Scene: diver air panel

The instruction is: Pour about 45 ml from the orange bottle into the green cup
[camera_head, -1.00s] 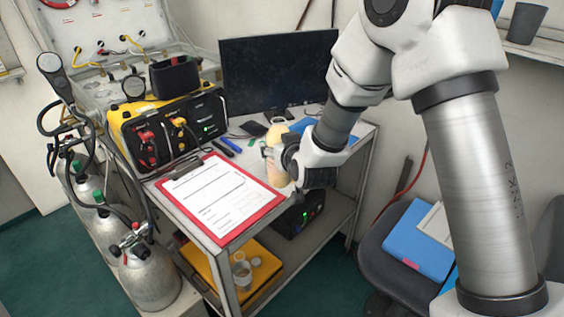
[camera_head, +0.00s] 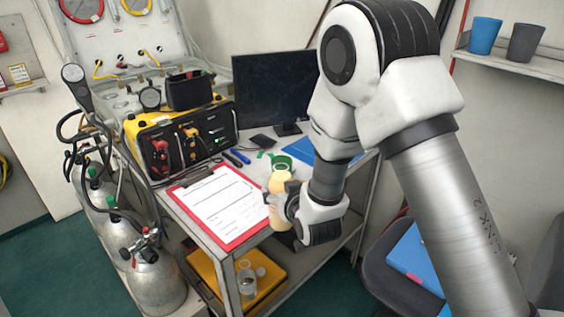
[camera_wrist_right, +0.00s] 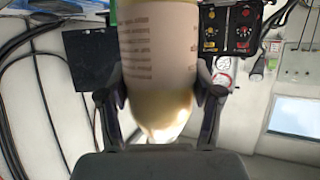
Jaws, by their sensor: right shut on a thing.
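The orange bottle (camera_head: 280,204), pale orange in the head view, is held by my right gripper (camera_head: 290,207) near the table's front right edge. It looks roughly upright there. In the right wrist view the bottle (camera_wrist_right: 158,60) fills the space between the two fingers (camera_wrist_right: 160,112), with printed text on a pale label. My right gripper is shut on it. A green rim, which looks like the green cup (camera_head: 282,159), shows just behind the bottle's top. The bottle and my wrist hide most of the cup, and its contents cannot be seen. My left gripper is not in view.
A red clipboard (camera_head: 236,243) lies left of the bottle. A yellow-and-black air panel (camera_head: 185,137) and a dark monitor (camera_head: 273,88) stand behind. Pens (camera_head: 238,156) lie between them. Gas cylinders (camera_head: 155,285) stand at left. A blue cup (camera_head: 484,36) and a grey cup (camera_head: 526,42) are on the shelf.

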